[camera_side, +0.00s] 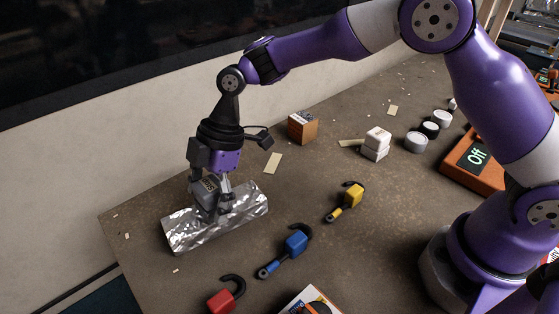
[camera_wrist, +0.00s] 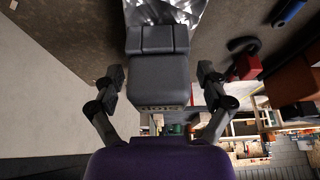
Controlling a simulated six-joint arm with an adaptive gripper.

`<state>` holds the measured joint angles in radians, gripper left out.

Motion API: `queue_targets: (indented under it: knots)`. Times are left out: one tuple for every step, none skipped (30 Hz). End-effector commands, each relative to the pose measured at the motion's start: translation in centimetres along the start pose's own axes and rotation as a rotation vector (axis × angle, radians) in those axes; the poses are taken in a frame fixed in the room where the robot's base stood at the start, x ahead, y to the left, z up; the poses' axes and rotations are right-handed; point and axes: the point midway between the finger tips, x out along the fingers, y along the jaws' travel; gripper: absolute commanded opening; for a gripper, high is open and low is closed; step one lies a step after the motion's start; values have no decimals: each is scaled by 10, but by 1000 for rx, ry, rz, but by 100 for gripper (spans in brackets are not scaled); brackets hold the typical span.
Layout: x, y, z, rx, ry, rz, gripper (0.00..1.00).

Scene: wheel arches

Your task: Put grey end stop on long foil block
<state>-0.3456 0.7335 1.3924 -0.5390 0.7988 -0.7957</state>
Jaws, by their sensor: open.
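The long foil block (camera_side: 186,236) lies on the table at the left in the side view, shiny and crinkled. Part of it shows at the top of the wrist view (camera_wrist: 165,10). The grey end stop (camera_side: 206,191) is on the foil block's top, partly hidden by my fingers. In the wrist view the end stop (camera_wrist: 158,78) is a dark grey stepped piece in the middle. My gripper (camera_side: 213,212) is low over the block, around the end stop. In the wrist view the fingers of my gripper (camera_wrist: 160,84) stand apart, with gaps on both sides of it.
Red (camera_side: 222,300), blue (camera_side: 295,243) and yellow (camera_side: 352,195) hooked pieces lie right of the foil block. A brown box (camera_side: 303,127), white blocks (camera_side: 376,143) and several round pots (camera_side: 416,142) stand farther back. The wall (camera_side: 60,180) runs close behind the table.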

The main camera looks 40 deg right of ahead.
Motion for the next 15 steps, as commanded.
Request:
queue_targets:
  knots:
    - [-1, 0, 0, 0, 0, 1, 87]
    - [-2, 0, -1, 0, 0, 1, 87]
    - [-5, 1, -2, 0, 1, 2, 87]
    - [-8, 1, -1, 1, 1, 3, 87]
    - [-12, 1, -1, 1, 1, 4, 87]
    - [-19, 1, -2, 0, 2, 4, 87]
    - [-25, 1, -2, 0, 2, 5, 87]
    - [-32, 1, -1, 0, 1, 6, 87]
    - [-41, 2, -1, 1, 2, 6, 87]
    - [-49, 1, -2, -1, 2, 6, 87]
    - [-56, 1, -1, 1, 1, 7, 87]
    - [-66, 2, -1, 0, 2, 7, 87]
    - [-73, 1, -1, 0, 2, 7, 87]
    - [-80, 1, -1, -1, 0, 6, 87]
    - [-89, 2, -1, 1, 2, 6, 87]
